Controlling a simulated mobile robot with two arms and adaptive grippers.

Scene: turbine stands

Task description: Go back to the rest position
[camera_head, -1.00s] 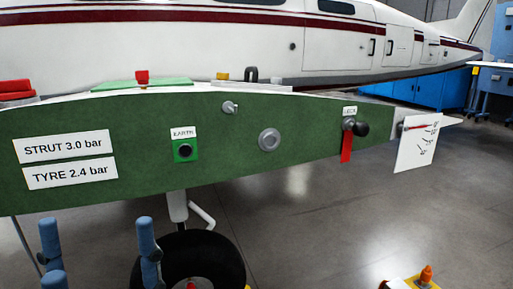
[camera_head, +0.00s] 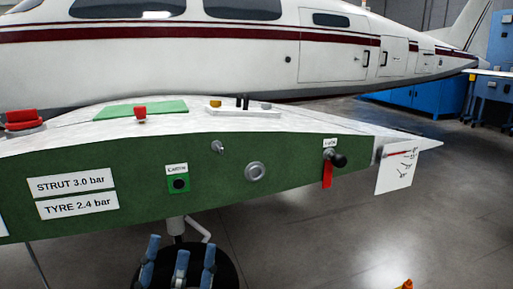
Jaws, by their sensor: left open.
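My left gripper (camera_head: 180,262) shows at the bottom edge, left of the middle, as upright blue fingers. It is open, and I see nothing between the fingers. They stand in front of the dark wheel (camera_head: 228,268) and below the green panel (camera_head: 120,205), apart from the panel in the picture. The rest of the left arm is out of the frame. My right gripper is not in view.
The floor (camera_head: 320,245) at right is mostly clear.

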